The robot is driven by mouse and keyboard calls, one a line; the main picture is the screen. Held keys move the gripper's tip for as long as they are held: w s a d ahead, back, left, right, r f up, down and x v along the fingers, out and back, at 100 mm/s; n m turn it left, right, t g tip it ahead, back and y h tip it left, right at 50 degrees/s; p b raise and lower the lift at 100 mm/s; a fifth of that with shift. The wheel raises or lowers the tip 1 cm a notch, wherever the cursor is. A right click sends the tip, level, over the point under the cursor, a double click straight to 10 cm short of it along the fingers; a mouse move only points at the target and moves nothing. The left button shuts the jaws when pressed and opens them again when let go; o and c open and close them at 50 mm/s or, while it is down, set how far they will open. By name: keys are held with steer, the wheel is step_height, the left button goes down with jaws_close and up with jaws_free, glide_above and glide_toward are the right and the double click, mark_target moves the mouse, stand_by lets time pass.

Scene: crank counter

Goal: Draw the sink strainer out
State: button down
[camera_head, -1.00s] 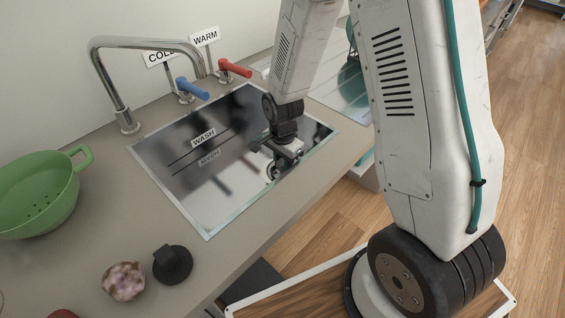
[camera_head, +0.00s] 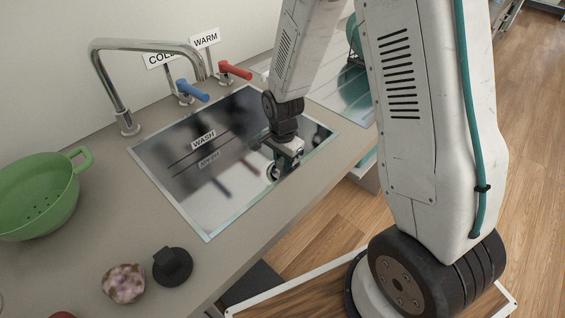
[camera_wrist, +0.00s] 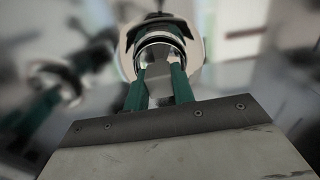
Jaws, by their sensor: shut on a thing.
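My gripper (camera_head: 282,166) reaches down into the sink labelled WASH (camera_head: 185,205). In the wrist view its two green fingers (camera_wrist: 159,88) are shut on the sink strainer (camera_wrist: 160,42), a round, shiny metal piece with a pale rim and a dark part at its far side. In the head view my gripper hides most of the strainer; only a small pale ring shows by the fingertips. I cannot tell whether the strainer is seated in the drain or lifted. The shiny sink mirrors my fingers at left in the wrist view.
A tap (camera_head: 125,85) arches behind the sink, with a blue lever (camera_head: 192,90) and a red lever (camera_head: 235,70). A green colander (camera_head: 35,200), a mottled round object (camera_head: 124,283) and a black stopper-like piece (camera_head: 172,266) stand on the counter at left.

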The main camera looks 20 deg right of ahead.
mark_target(282, 160)
steer(key=shift+r, duration=2.5)
steer(key=shift+r, duration=0.1)
